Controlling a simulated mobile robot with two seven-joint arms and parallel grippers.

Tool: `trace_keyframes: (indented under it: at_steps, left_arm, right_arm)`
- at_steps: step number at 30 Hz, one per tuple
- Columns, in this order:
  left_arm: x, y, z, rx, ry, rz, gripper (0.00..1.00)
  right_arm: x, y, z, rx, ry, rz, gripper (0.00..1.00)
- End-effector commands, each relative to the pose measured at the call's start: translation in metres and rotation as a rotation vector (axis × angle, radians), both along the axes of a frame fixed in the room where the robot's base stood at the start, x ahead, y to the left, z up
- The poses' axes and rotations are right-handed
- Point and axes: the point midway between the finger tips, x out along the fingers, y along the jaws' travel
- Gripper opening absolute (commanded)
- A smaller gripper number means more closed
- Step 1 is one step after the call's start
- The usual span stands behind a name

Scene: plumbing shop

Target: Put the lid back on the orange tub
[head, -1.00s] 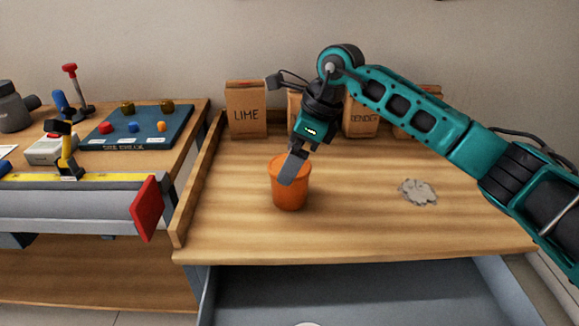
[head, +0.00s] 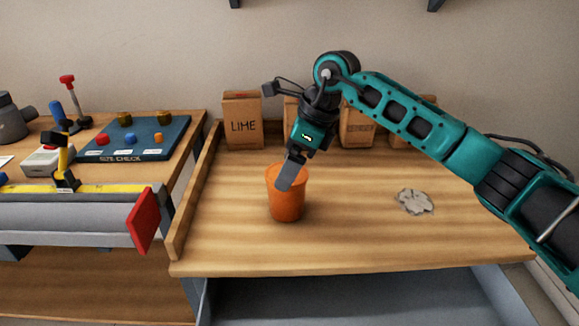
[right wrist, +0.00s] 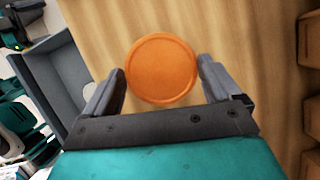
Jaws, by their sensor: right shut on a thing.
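The orange tub (head: 287,208) stands upright on the wooden bench top, near its left side. My right gripper (head: 287,182) points down at the tub's top, with one finger in front of the rim. In the right wrist view a round orange lid (right wrist: 161,69) with a raised edge lies between the two fingers, which touch it on both sides, so the gripper is shut on it. The lid is at the tub's mouth; I cannot tell whether it is fully seated. The tub's body is hidden below it in that view. My left gripper is not in view.
Paper bags, one marked LIME (head: 242,121), stand along the back. A grey crumpled lump (head: 414,201) lies on the right. A wooden side rail (head: 195,190) edges the left. An open grey drawer (head: 350,300) sits below the front edge. The bench between is clear.

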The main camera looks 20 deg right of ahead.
Motion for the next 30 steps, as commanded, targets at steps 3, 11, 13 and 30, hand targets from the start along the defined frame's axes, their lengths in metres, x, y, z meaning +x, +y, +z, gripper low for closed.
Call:
trace_keyframes:
  at_steps: [3,11,13,30]
  left_arm:
    - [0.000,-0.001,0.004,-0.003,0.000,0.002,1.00]
    - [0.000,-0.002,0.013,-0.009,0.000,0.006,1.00]
    - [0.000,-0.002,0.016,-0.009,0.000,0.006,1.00]
    - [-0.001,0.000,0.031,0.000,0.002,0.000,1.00]
  right_arm:
    - [0.001,0.000,0.017,0.001,-0.005,0.001,0.58]
    - [0.001,0.001,0.073,0.001,-0.005,0.001,0.58]
    - [0.001,0.001,0.090,0.001,-0.005,0.000,0.58]
    - [0.000,0.000,0.185,0.000,0.000,0.000,0.58]
